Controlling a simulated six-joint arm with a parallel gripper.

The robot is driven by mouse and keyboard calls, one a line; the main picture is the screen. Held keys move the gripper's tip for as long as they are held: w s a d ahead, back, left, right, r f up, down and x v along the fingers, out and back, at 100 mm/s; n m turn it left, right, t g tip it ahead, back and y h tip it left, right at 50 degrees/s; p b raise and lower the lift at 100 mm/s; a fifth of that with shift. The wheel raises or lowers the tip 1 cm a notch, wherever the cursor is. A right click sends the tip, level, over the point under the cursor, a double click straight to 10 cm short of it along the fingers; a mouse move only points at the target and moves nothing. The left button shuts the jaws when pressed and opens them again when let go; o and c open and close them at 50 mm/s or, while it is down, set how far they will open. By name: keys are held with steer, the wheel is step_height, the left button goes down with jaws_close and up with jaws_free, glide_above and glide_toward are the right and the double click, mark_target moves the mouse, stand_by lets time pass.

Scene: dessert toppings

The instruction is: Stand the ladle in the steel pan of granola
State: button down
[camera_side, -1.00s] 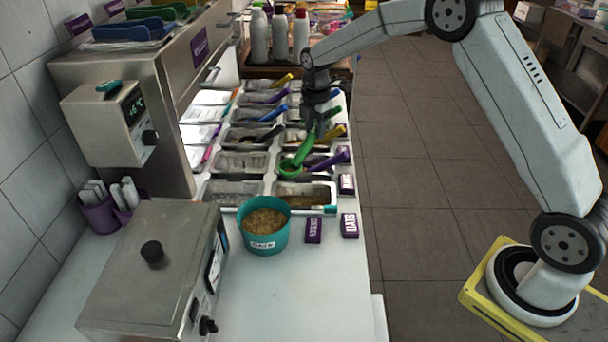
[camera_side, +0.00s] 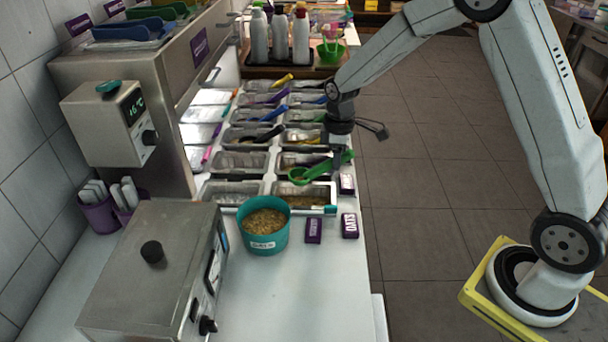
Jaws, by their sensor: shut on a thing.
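The green ladle (camera_side: 322,166) is held by its handle in my gripper (camera_side: 342,152), and the fingers are mostly hidden behind the handle. The ladle lies tilted towards level, with its bowl at the left and its handle rising to the right. Its bowl shows above the near right end of the pan rows. A steel pan (camera_side: 331,190) with brown, granola-like crumbs is the nearest pan on the right, just below the ladle in the picture. I cannot tell whether the ladle touches it.
Several pans with coloured-handled utensils (camera_side: 272,134) run back in two columns. A teal tub (camera_side: 264,241) of brown crumbs stands in front, beside dark purple labelled blocks (camera_side: 313,230). Bottles (camera_side: 280,37) stand on a tray behind. The front counter (camera_side: 290,300) is clear.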

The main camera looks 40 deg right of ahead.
steer(key=shift+s+f+m, duration=0.1)
steer(key=shift+s+m, duration=0.15)
steer(key=shift+m, duration=0.05)
steer(key=shift+f, duration=4.85)
stand_by(0.4)
stand_by(0.4)
jaws_free()
stand_by(0.3)
steer(key=shift+r, duration=0.15)
steer(key=shift+r, duration=3.85)
